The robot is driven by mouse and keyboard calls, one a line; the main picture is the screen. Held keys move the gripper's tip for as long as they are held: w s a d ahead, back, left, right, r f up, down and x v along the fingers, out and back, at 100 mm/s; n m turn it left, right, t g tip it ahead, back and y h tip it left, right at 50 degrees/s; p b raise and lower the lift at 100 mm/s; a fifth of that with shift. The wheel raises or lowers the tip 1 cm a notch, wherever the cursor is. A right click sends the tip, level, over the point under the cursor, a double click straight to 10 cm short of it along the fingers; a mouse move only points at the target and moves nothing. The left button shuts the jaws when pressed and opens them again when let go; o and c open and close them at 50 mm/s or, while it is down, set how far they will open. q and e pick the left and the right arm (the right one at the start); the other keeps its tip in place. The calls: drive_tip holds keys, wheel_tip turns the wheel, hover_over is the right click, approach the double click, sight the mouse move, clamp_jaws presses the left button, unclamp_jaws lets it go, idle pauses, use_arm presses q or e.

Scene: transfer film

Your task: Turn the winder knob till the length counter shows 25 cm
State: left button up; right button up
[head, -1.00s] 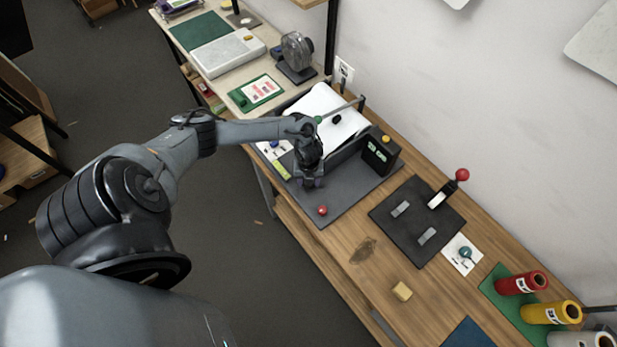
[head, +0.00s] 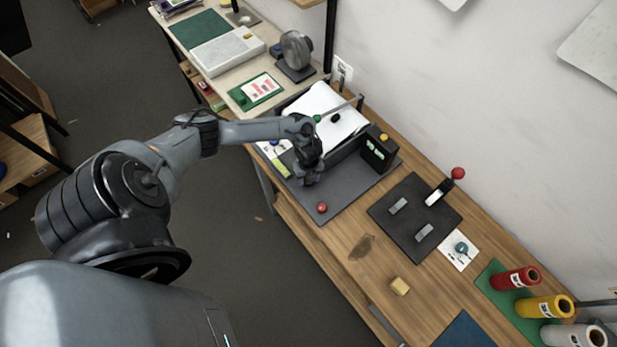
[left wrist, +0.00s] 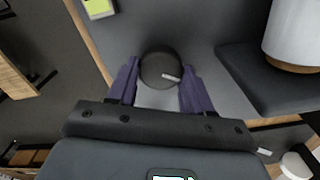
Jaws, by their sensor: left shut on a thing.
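The winder knob (left wrist: 160,69) is a dark round knob with a small pale mark, seen from above in the left wrist view. My left gripper (left wrist: 160,75) is shut on it, with one purple finger on each side. In the head view my left gripper (head: 308,178) is low over the grey base plate (head: 345,192), and hides the knob. The length counter (head: 378,148) is a black box with a small green display and a yellow button on top. Its digits are too small to read. My right gripper is not in view.
A red ball-like knob (head: 322,207) is at the plate's front corner. White film (head: 318,103) lies behind my gripper. A dark plate (head: 412,215) with a red-tipped lever (head: 445,186), a yellow block (head: 399,286) and coloured rolls (head: 515,278) stand to the right.

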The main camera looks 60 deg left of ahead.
use_arm(q)
drive_tip(key=o, duration=1)
drive_tip(key=shift+o, duration=0.2)
drive_tip(key=shift+r, duration=0.1)
wheel_tip(320, 180, up, 11)
